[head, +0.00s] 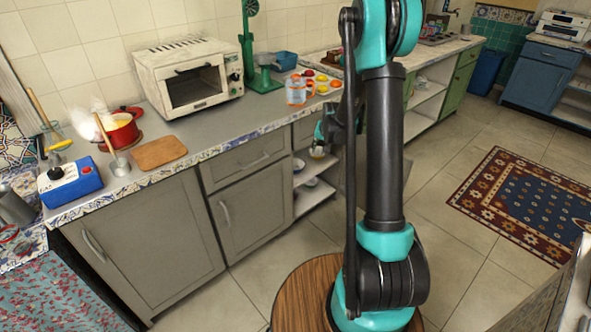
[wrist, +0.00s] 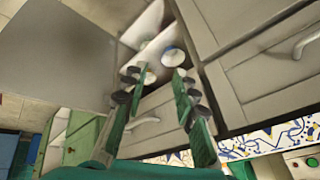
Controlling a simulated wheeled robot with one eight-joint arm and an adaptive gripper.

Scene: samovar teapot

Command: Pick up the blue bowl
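A pale bowl with a bluish tint (wrist: 173,57) sits on a white shelf inside the open lower cabinet in the wrist view. A second pale round dish (wrist: 148,78) shows partly between my fingers. In the head view a bowl (head: 299,165) shows on the upper shelf and another (head: 311,182) lower down. Which one is the blue bowl, I cannot tell for sure. My gripper (wrist: 157,87) is open, its fingers apart and pointing toward the shelves, with no visible contact. In the head view my gripper (head: 322,140) is at the cabinet front, partly hidden by my arm.
A grey cabinet door (wrist: 70,55) stands open beside the shelves. Drawers (wrist: 150,122) and the counter edge (head: 240,142) border the opening. The floor ahead is clear.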

